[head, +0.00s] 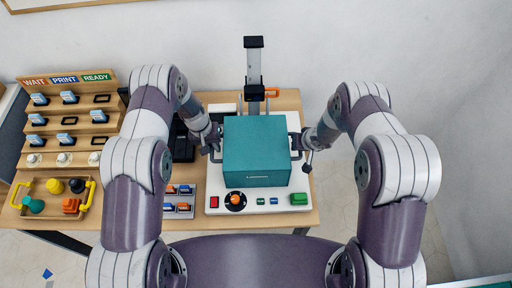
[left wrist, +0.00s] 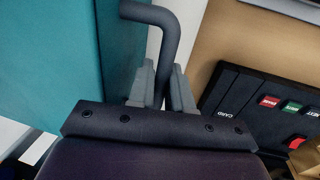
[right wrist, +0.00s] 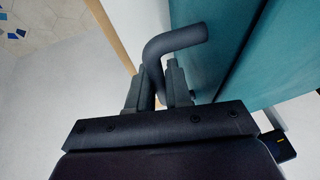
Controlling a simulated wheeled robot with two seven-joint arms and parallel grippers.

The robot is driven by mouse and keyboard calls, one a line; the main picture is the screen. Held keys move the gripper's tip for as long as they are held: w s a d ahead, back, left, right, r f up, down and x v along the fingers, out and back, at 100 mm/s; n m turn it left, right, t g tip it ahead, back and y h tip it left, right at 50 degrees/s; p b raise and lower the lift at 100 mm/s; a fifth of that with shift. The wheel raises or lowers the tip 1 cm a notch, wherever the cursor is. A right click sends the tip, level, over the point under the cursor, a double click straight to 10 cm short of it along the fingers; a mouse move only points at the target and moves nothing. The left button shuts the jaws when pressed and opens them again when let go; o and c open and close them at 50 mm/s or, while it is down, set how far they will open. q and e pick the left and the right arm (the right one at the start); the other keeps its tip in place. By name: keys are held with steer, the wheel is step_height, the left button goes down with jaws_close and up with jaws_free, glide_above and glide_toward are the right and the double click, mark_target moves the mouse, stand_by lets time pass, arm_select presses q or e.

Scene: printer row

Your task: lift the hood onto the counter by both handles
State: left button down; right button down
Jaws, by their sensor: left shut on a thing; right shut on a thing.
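The hood (head: 257,146) is a teal box on the white printer base (head: 276,200) in the head view; I cannot tell whether it rests on the base or is just above it. My left gripper (head: 215,146) is at its left side, shut on a dark bent handle (left wrist: 165,22) that shows in the left wrist view beside the teal wall (left wrist: 60,50). My right gripper (head: 302,146) is at its right side, shut on the other dark handle (right wrist: 178,42), seen in the right wrist view. The hood's underside is hidden.
A stand (head: 254,70) rises behind the hood. A control panel with buttons and an orange knob (head: 235,201) lies in front. At left are a stepped rack (head: 65,125) and a tray with yellow handles (head: 89,195). A dark card device (head: 183,146) stands left of the hood.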

arm_select(q)
steer(key=shift+r, duration=0.1)
arm_select(e)
steer(key=shift+r, duration=0.15)
stand_by(0.3)
